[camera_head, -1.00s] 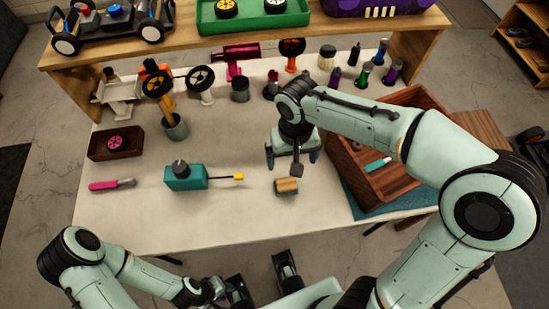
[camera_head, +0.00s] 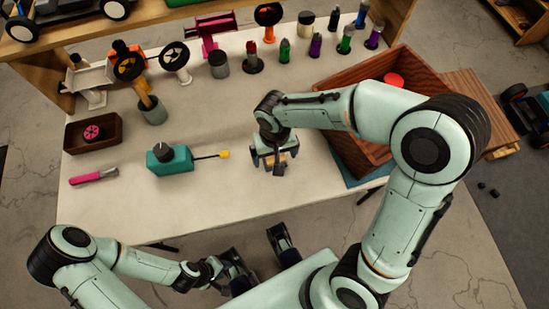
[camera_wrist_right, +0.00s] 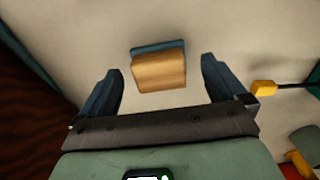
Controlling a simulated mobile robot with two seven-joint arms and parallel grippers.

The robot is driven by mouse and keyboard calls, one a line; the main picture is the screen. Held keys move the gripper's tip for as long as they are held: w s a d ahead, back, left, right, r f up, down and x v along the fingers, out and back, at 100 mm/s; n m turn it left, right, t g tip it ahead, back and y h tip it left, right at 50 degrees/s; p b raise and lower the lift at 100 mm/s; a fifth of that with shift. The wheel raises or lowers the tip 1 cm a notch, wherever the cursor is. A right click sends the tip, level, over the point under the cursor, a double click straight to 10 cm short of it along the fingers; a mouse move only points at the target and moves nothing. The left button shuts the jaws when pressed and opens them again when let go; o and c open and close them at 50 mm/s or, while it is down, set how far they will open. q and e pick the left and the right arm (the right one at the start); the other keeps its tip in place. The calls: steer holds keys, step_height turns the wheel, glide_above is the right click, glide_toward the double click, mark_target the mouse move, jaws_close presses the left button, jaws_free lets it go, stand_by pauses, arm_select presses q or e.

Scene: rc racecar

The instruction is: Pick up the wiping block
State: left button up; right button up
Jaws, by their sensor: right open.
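The wiping block is tan with a blue-grey layer along one side. In the right wrist view the wiping block (camera_wrist_right: 158,72) lies on the pale table between the two dark fingers of my right gripper (camera_wrist_right: 162,68), with a gap on each side. In the head view my right gripper (camera_head: 275,162) is over the table's front part and mostly hides the wiping block (camera_head: 290,157). The right gripper is open and empty. My left gripper (camera_head: 259,256) is open and empty in front of the table's front edge.
A teal tool (camera_head: 170,159) with a yellow-tipped rod (camera_head: 224,154) lies left of the right gripper. A wooden crate (camera_head: 345,148) stands close on the right. A pink-handled tool (camera_head: 90,178) lies at far left. Bottles (camera_head: 285,48) and small wheels stand behind.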

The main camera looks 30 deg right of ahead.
steer(key=shift+f, duration=0.6)
arm_select(q)
steer(key=shift+w+f, duration=0.1)
arm_select(e)
steer(key=c, duration=1.1)
steer(key=shift+r, duration=0.1)
steer(key=shift+c, duration=0.2)
